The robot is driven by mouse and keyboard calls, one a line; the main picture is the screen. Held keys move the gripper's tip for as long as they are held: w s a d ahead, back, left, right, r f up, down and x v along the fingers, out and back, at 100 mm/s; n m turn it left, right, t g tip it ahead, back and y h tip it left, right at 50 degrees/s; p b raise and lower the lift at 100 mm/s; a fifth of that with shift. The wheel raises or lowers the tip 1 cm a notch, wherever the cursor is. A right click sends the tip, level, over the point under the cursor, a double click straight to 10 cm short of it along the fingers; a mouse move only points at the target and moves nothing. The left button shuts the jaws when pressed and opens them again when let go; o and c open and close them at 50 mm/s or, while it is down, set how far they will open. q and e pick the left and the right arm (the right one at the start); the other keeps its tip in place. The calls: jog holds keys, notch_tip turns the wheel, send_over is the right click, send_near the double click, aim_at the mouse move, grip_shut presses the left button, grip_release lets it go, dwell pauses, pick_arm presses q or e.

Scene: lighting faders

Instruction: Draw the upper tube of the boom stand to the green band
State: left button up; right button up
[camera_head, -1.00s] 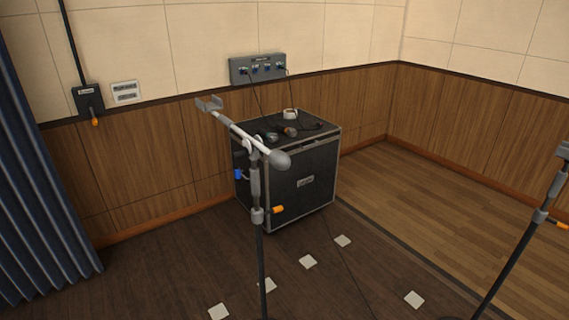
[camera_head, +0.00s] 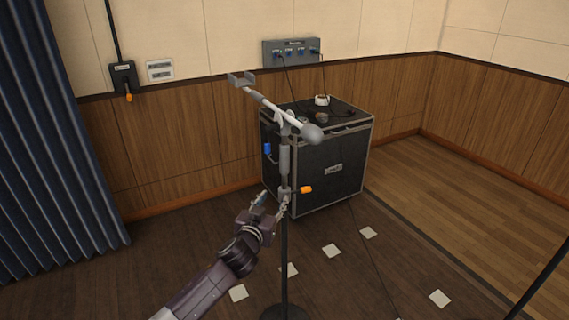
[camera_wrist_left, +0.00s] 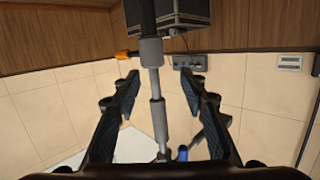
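The boom stand's black lower tube (camera_head: 285,250) rises to a grey collar (camera_head: 285,194) with an orange lever (camera_head: 306,189). Above it, the silver-grey upper tube (camera_head: 285,160) leads to the tilted boom (camera_head: 283,116). I see no green band. My left gripper (camera_head: 271,203) is open and empty, by the stand at about collar height. In the left wrist view, the upper tube (camera_wrist_left: 155,85) and collar (camera_wrist_left: 152,51) show between my spread fingers (camera_wrist_left: 160,80); how deep the tube sits between them is unclear. My right gripper is not in view.
A black amplifier cabinet (camera_head: 335,172) stands close behind the stand, with small items on top. Blue curtains (camera_head: 60,150) hang at the left. White squares (camera_head: 331,250) mark the floor. Another stand's tube (camera_head: 541,283) is at the lower right.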

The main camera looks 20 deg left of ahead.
pick_arm(q)
jog(key=t, duration=0.2)
send_near(283, 160)
jog(key=w, duration=0.4)
jog(key=shift+a+r, duration=0.1)
jog(key=shift+a, duration=0.1)
jog(key=shift+w+a, duration=0.2)
jog(key=shift+w, duration=3.5)
jog(key=shift+c, duration=0.4)
grip_shut()
